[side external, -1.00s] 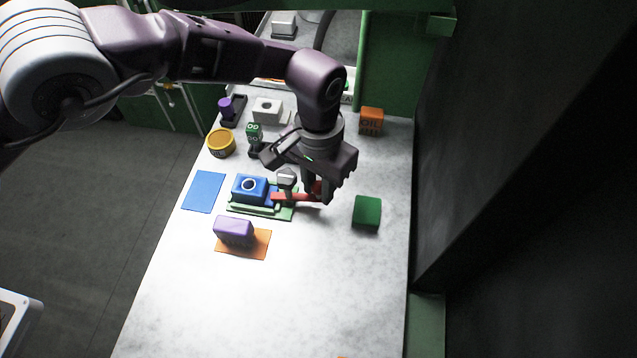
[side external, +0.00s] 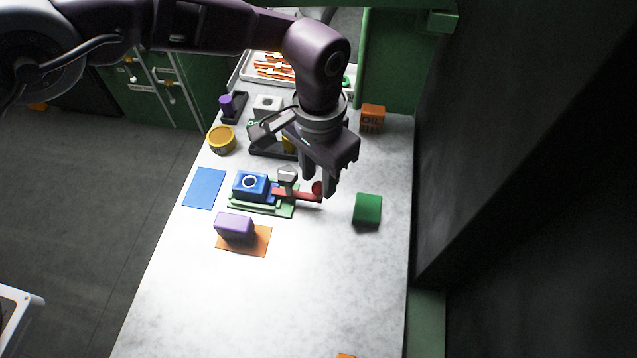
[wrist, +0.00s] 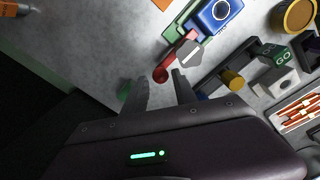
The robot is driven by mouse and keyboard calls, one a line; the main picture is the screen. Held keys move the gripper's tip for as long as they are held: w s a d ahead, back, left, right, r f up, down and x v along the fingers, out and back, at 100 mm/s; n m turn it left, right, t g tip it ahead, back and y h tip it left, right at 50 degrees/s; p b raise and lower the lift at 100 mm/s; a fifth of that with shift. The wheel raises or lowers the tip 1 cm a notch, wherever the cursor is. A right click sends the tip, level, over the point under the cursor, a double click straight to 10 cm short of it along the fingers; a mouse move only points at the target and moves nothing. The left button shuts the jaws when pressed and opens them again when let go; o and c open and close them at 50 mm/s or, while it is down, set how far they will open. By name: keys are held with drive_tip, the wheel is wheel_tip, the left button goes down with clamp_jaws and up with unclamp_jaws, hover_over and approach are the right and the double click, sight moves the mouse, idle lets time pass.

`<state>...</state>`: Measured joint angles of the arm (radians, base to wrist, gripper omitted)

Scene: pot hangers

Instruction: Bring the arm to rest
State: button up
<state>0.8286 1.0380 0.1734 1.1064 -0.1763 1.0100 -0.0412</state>
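My gripper (side external: 320,186) is above the white marbled table, just over the free end of a red handle (side external: 296,195). In the wrist view my gripper (wrist: 160,82) has its two fingers apart with nothing between them. The red handle (wrist: 164,66) lies beyond the fingertips there, apart from them. It joins a blue block with a ring on top (side external: 250,186), which sits on a green base (side external: 253,209). A grey knob (side external: 287,175) stands beside the block.
A green block (side external: 367,208) stands to the right, and a purple block (side external: 234,227) sits on an orange mat (side external: 257,243). A yellow round container (side external: 221,139), white block (side external: 267,105) and orange block (side external: 372,117) are farther back.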

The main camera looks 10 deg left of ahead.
wheel_tip(320, 180, up, 3)
drive_tip(key=shift+r, duration=0.2)
